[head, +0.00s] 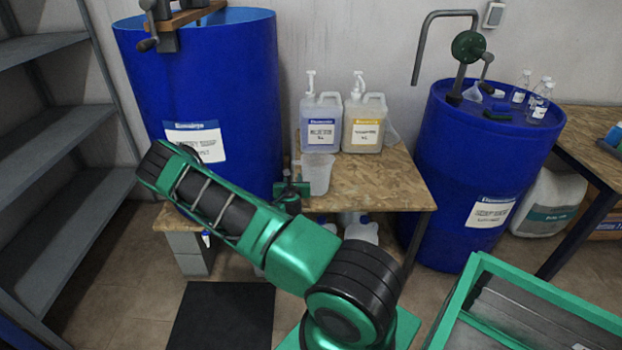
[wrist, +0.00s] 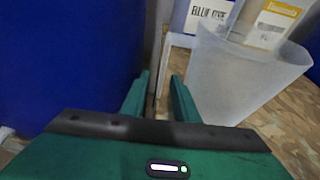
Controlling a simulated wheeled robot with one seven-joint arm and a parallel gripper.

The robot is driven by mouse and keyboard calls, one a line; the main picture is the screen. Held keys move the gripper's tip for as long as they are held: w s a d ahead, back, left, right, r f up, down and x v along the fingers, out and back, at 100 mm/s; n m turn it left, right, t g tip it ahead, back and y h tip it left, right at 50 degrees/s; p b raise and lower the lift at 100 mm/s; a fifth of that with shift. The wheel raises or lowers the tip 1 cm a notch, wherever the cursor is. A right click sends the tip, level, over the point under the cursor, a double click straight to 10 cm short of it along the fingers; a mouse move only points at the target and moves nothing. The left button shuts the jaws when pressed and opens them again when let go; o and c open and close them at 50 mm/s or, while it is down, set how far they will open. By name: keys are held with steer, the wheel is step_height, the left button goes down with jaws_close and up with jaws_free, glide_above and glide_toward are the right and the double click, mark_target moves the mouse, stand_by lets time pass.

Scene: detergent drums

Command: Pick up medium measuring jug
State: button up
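A translucent whitish measuring jug (head: 318,173) stands on the wooden table (head: 392,187), near its left end and in front of two pump canisters. It shows large in the wrist view (wrist: 236,82), just right of my right finger. My gripper (head: 292,187) is at the jug's left side, by the table's front left. In the wrist view my gripper's fingers (wrist: 159,92) are apart with nothing held between them. The jug is outside the fingers, and I cannot tell whether the right finger touches it. My arm hides part of the table's left end.
A big blue drum (head: 215,85) stands close on the left. Canisters with blue (head: 321,122) and yellow (head: 364,122) labels stand behind the jug. Another blue drum (head: 470,165) is right of the table. Grey shelves (head: 65,150) line the left. The tabletop right of the jug is clear.

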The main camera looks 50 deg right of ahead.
steer(key=shift+w+d+f, duration=0.2)
steer(key=shift+w+d, duration=0.2)
steer(key=shift+d, duration=0.05)
jaws_close()
steer(key=shift+r, duration=0.1)
